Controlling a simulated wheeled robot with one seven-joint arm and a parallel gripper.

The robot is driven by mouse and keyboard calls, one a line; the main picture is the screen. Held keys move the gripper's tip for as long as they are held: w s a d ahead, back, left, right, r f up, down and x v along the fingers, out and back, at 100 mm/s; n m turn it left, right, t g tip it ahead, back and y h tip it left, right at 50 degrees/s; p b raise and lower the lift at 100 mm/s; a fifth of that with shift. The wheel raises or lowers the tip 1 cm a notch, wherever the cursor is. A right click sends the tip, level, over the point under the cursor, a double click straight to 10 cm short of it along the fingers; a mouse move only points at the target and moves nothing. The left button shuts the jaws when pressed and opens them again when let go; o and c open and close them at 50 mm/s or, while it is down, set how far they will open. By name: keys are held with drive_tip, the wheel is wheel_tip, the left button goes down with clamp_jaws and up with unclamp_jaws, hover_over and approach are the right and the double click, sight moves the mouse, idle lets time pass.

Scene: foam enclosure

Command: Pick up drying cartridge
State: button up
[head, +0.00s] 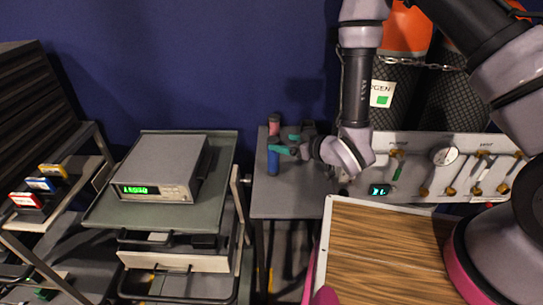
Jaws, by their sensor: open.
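A slim upright cartridge with a blue lower body (273,164) stands on a small grey table (290,205). A second slim piece, reddish with a dark top (274,124), shows just behind and above it. I cannot tell which of them is the drying cartridge. My gripper (283,144) reaches in from the right at the height of the blue cartridge's upper end. Its green-tipped fingers are open, with the tips right beside the cartridges. The near finger overlaps the blue one's top, and I cannot tell whether they touch.
A grey instrument with a green display (155,170) sits on a cart (110,215) to the left. A valve panel (430,165) and chained gas cylinders (402,95) stand at the right. A wood-topped surface (385,250) lies in front. The small table's front half is clear.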

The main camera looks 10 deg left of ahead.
sight(278, 142)
drive_tip(key=shift+x, duration=3.2)
drive_tip(key=shift+s, duration=0.15)
clamp_jaws()
